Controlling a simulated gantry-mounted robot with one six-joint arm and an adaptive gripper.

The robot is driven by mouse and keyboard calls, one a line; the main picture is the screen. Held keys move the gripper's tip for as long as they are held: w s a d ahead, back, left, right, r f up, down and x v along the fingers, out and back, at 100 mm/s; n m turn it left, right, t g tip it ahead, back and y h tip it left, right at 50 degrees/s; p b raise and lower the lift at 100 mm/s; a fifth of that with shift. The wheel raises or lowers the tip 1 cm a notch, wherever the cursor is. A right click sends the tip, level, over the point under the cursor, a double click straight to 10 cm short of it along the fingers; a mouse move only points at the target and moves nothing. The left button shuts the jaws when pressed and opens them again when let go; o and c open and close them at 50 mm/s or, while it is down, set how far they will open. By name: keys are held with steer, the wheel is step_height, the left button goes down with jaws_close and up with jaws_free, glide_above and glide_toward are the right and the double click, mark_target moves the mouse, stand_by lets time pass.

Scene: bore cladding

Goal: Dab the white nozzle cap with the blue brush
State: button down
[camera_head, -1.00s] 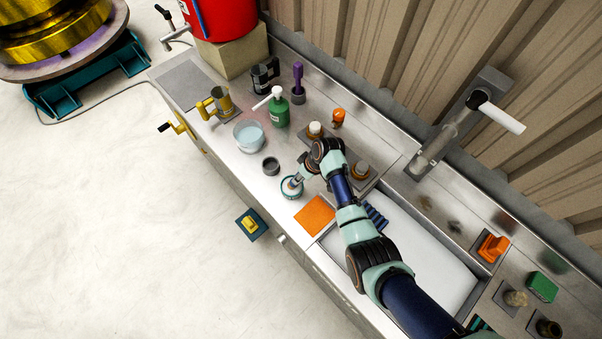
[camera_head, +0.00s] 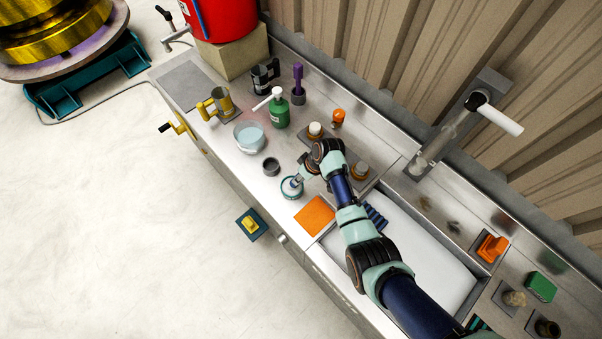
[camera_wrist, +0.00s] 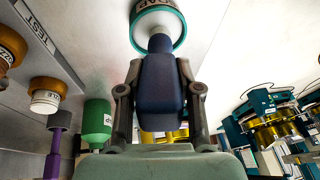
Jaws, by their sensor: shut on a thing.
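My gripper (camera_wrist: 160,110) is shut on the blue brush (camera_wrist: 160,85). Its pale tip reaches into a round pot with a teal rim (camera_wrist: 182,36) and a partly readable label. How deep the tip sits is hidden. In the head view my gripper (camera_head: 300,181) is over this pot (camera_head: 291,188) near the counter's front edge. The nozzle with a white cap (camera_head: 315,128) stands upright on a grey plate behind my wrist. It also shows at the left of the wrist view (camera_wrist: 45,103), apart from the brush. A second nozzle (camera_head: 361,169) stands beside my arm on the same plate.
A grey cup (camera_head: 271,166), a bowl of pale blue liquid (camera_head: 249,136) and a green pump bottle (camera_head: 279,109) stand left of my gripper. An orange square (camera_head: 315,215) lies right of the pot. My forearm spans the sink (camera_head: 440,262). A tap (camera_head: 450,140) rises behind it.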

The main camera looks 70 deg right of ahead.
steer(key=shift+r+p, duration=2.8)
steer(key=shift+r, duration=0.55)
